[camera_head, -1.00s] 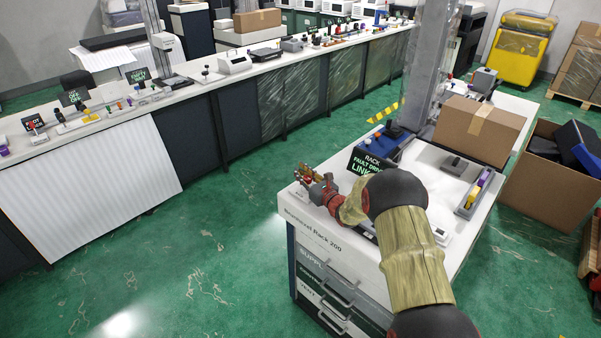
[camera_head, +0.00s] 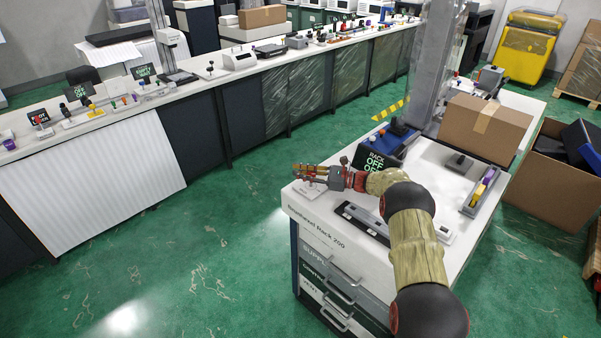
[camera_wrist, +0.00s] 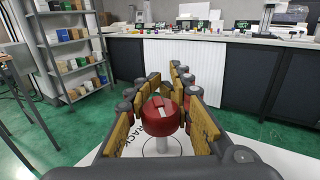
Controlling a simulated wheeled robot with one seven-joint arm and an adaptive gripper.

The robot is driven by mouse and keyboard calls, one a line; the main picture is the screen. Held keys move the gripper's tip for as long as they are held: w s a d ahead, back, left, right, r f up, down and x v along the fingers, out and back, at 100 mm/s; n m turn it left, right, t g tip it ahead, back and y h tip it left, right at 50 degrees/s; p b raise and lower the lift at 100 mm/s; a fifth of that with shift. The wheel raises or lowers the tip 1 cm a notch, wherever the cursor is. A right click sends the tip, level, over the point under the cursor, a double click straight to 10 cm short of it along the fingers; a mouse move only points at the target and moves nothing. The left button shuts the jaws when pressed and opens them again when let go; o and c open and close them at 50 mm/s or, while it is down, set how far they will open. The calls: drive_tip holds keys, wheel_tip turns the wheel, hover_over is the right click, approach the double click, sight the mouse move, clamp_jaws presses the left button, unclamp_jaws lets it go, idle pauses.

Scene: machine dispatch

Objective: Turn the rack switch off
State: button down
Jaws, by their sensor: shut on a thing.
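The rack switch is a red round knob (camera_wrist: 160,117) with a pale mark across its top, on a white post; it stands between my gripper's fingers in the wrist view. My gripper (camera_wrist: 166,77) is shut on it, with yellow-padded fingers on both sides. In the head view my gripper (camera_head: 312,171) is low over the front left corner of the white rack top (camera_head: 300,203), and it mostly hides the knob. The rack's small dark display (camera_head: 375,160) behind the gripper reads RACK, OFF, OFF in green and white.
A blue device (camera_head: 392,139) with a black knob stands behind the display. A cardboard box (camera_head: 485,128) and a grey tray (camera_head: 482,192) are on the right of the top. A grey bar fixture (camera_head: 365,221) lies nearer. Green floor is clear on the left.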

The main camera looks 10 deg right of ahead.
drive_tip(key=shift+s+a+r+n+g+y, duration=0.1)
drive_tip(key=shift+s+n+g+y, duration=0.1)
drive_tip(key=shift+n+g, duration=0.35)
drive_tip(key=shift+s+n+g+y, duration=0.1)
drive_tip(key=shift+n+g+y, duration=0.2)
drive_tip(key=shift+g, duration=0.35)
drive_tip(key=c, duration=1.5)
unclamp_jaws()
wheel_tip(320, 180, up, 10)
drive_tip(key=shift+c, duration=0.2)
